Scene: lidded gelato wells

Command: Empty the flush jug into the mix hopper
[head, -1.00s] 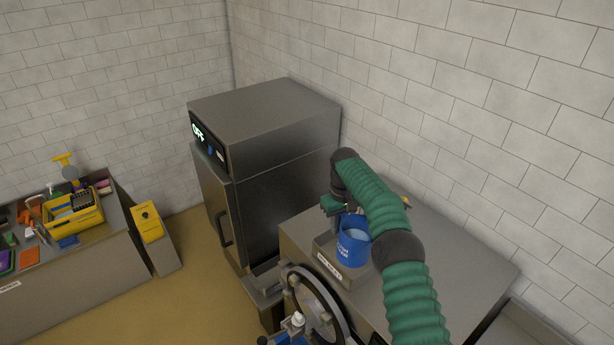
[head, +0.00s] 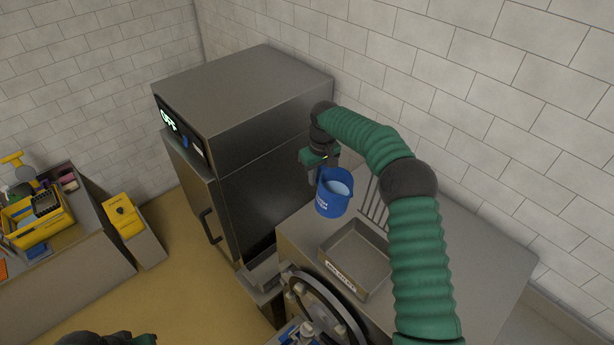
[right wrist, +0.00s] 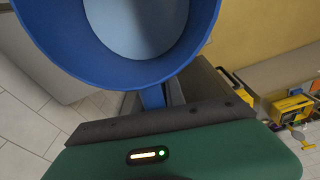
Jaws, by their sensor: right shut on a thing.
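The flush jug (head: 328,200) is blue with white lettering, and a pale fill shows inside it in the head view. The right wrist view shows its rim (right wrist: 48,38) and the pale surface within. My right gripper (head: 318,172) is shut on the jug and holds it roughly upright, raised over the machine top. The mix hopper (head: 328,253) is an open rectangular steel basin with a label on its front. It lies below and to the right of the jug in the picture. A dark and green piece of my left arm shows at the bottom left; its jaws are out of frame.
A tall steel cabinet (head: 240,100) with a lit display stands left of the machine. A wire rack (head: 374,205) stands behind the hopper, close to my right arm. A round fitting (head: 322,310) is on the machine front. A bench at far left holds a yellow caddy (head: 38,228).

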